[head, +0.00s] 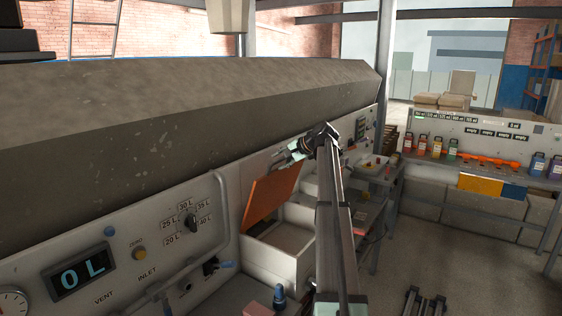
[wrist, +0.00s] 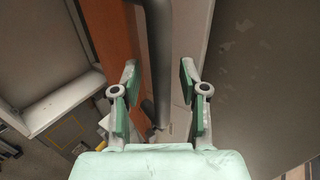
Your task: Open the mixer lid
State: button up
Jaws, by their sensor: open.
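The mixer lid, an orange panel (head: 270,193), stands raised and tilted above an open pale box (head: 262,258) in the head view. The lid's orange face also shows in the wrist view (wrist: 112,35). My gripper (head: 291,152) is at the lid's upper edge in the head view. In the wrist view my gripper (wrist: 159,75) is open, with its green-padded fingers on either side of a dark grey bar (wrist: 159,45) that runs along the lid. Gaps show between the bar and both fingers.
A long grey concrete-like slab (head: 180,110) overhangs the panel from above. A control panel with a "0 L" display (head: 82,275) and a dial (head: 190,222) is at the left. A bench with coloured bottles (head: 437,146) stands at the right. The floor (head: 460,265) is mostly clear.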

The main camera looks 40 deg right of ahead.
jog(key=v, duration=1.2)
jog(key=shift+a, duration=0.1)
